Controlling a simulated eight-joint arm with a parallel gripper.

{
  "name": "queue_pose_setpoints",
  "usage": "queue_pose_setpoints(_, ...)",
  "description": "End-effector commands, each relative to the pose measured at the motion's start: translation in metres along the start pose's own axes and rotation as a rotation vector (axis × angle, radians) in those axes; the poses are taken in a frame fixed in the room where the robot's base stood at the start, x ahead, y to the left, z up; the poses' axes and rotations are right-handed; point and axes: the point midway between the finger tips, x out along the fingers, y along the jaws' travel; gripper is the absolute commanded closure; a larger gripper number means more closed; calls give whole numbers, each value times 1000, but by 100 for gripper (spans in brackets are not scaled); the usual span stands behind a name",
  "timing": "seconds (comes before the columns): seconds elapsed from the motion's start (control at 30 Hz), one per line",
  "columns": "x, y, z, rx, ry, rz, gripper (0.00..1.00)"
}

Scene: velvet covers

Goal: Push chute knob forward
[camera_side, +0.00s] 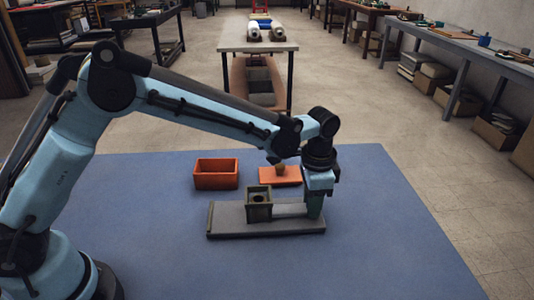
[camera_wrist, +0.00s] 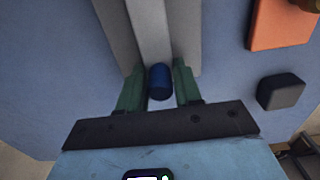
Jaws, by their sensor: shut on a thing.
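The chute is a long grey base (camera_side: 228,221) lying on the blue mat, with an olive square housing (camera_side: 258,212) with a round hole on top. In the wrist view its grey channel (camera_wrist: 152,30) runs away from my gripper. A blue cylindrical knob (camera_wrist: 160,84) sits at the near end of the channel. My gripper (camera_wrist: 158,78) has a green finger on each side of the knob and is shut on it. In the side view my gripper (camera_side: 314,211) is low at the right end of the chute and hides the knob.
An orange open bin (camera_side: 216,174) stands behind the chute. An orange plate (camera_side: 282,179) with a brown piece (camera_side: 280,168) on it lies to the bin's right. A dark grey block (camera_wrist: 281,92) rests on the mat right of my gripper in the wrist view. The mat's front (camera_side: 370,260) is clear.

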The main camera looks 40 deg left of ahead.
Motion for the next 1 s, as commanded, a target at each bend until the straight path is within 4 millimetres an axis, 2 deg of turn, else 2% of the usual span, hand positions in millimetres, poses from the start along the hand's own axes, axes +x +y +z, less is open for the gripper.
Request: queue_pose_setpoints(1.0,0,0,47,-1,-1,0,83)
